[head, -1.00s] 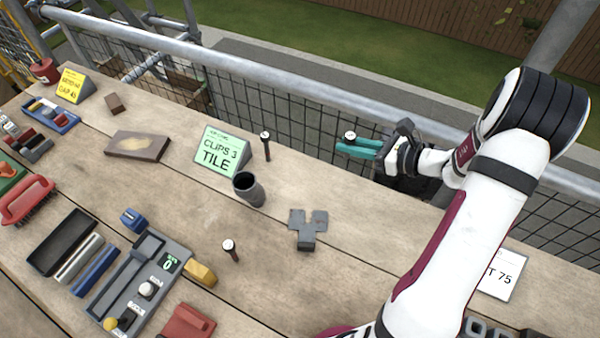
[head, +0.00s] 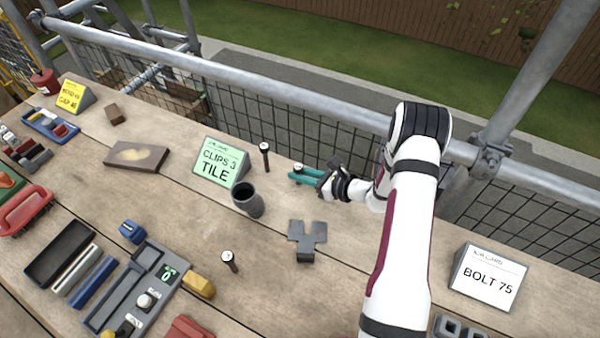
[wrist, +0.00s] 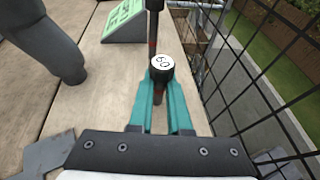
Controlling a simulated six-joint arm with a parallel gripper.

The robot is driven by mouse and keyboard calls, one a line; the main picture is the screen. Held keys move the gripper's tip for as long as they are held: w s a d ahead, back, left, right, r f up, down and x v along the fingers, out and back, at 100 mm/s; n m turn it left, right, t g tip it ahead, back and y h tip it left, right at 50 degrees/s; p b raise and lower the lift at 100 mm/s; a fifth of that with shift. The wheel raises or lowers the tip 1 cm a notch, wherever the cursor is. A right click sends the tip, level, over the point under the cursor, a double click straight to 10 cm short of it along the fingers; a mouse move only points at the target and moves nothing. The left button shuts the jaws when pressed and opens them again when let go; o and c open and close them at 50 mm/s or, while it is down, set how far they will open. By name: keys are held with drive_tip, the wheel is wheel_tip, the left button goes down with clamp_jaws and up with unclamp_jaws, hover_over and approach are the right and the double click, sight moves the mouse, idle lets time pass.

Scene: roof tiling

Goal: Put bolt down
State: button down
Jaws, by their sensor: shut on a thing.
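My gripper (head: 307,177) has teal fingers shut on a bolt (head: 298,167) with a white top and dark shank, held roughly upright near the table's far edge. In the wrist view the held bolt (wrist: 162,68) shows a round white cap marked with digits, between the fingertips (wrist: 160,103). I cannot tell whether its lower end touches the table. A second bolt (head: 265,158) stands upright just left of it, and appears just beyond it in the wrist view (wrist: 153,25). A third bolt (head: 230,262) stands near the table's middle. A white card (head: 489,280) reads "BOLT 75".
A dark cup (head: 247,200) and green "CLIPS 3 TILE" card (head: 220,165) stand left of the gripper. A grey forked metal piece (head: 306,240) lies in front. A mesh fence (head: 340,140) and rail run along the far edge. Bare wood lies right of the forked piece.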

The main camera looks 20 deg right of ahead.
drive_tip(key=c, duration=0.9)
unclamp_jaws()
drive_tip(key=shift+o, duration=0.2)
